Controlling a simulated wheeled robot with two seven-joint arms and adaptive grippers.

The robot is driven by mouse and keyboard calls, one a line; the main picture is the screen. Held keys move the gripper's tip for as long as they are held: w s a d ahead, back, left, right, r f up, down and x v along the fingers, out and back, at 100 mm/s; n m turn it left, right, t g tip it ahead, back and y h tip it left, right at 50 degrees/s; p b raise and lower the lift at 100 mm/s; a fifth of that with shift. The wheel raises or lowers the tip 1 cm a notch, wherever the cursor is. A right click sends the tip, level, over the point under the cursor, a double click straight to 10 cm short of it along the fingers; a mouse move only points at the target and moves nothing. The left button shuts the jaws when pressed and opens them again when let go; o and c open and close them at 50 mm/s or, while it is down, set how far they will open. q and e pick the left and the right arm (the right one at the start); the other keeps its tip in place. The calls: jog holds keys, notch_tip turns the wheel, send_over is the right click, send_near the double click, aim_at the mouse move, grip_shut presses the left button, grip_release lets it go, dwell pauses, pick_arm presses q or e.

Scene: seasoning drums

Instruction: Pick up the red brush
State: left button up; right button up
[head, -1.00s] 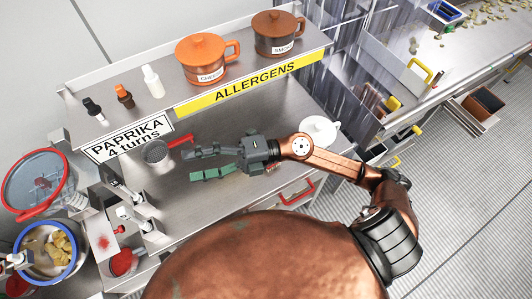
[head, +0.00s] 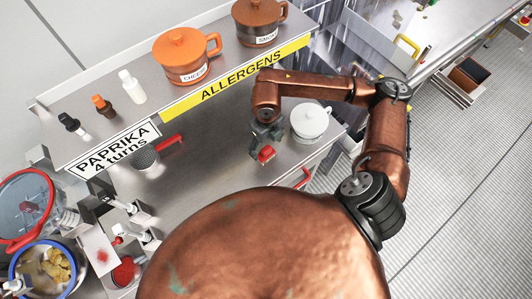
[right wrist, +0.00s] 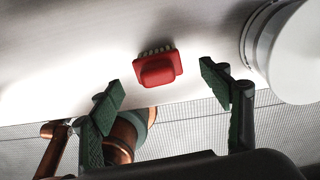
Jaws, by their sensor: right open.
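The red brush (head: 266,154) lies on the steel counter (head: 215,185), to the left of a white lidded pot. In the right wrist view the brush (right wrist: 157,68) shows its red block with pale bristles along the far side. My right gripper (head: 262,150) points down over the brush. In the right wrist view my right gripper (right wrist: 160,87) is open, with one green-padded finger on each side and the brush between and beyond the tips, not touching them. My left gripper does not show.
The white pot (head: 310,122) stands close right of the brush; it also shows in the right wrist view (right wrist: 292,55). A red-handled strainer (head: 147,158) lies to the left. A shelf with an orange pot (head: 183,56) overhangs the back. The counter's front edge is near the brush.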

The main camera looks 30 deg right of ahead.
notch_tip(320, 180, down, 4)
jog(key=shift+s+a+f, duration=0.15)
jog(key=shift+f, duration=0.1)
jog(key=c, duration=1.3)
